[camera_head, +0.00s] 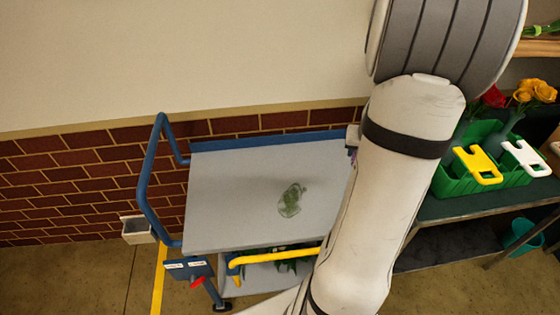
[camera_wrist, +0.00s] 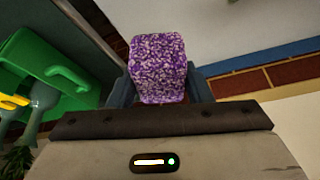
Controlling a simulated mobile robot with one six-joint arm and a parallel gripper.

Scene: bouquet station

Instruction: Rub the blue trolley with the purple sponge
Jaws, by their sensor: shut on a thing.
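The blue trolley stands against the brick wall in the head view, with a blue push handle at its left and a grey top (camera_head: 235,200). A green smear (camera_head: 291,200) marks the right half of the top. My gripper (camera_wrist: 158,88) is shut on the purple sponge (camera_wrist: 158,62), which is speckled purple and white, in the wrist view. The sponge is over or beside the trolley's right end; whether it touches the top I cannot tell. In the head view my arm hides most of the gripper, and only a trace of purple shows at the trolley's right edge.
A dark table (camera_head: 455,207) stands right of the trolley with a green crate (camera_head: 440,182) holding yellow and white handled things. The crate also shows in the wrist view (camera_wrist: 38,68). Red and yellow flowers (camera_head: 535,91) stand behind. A teal bucket (camera_head: 520,235) is below.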

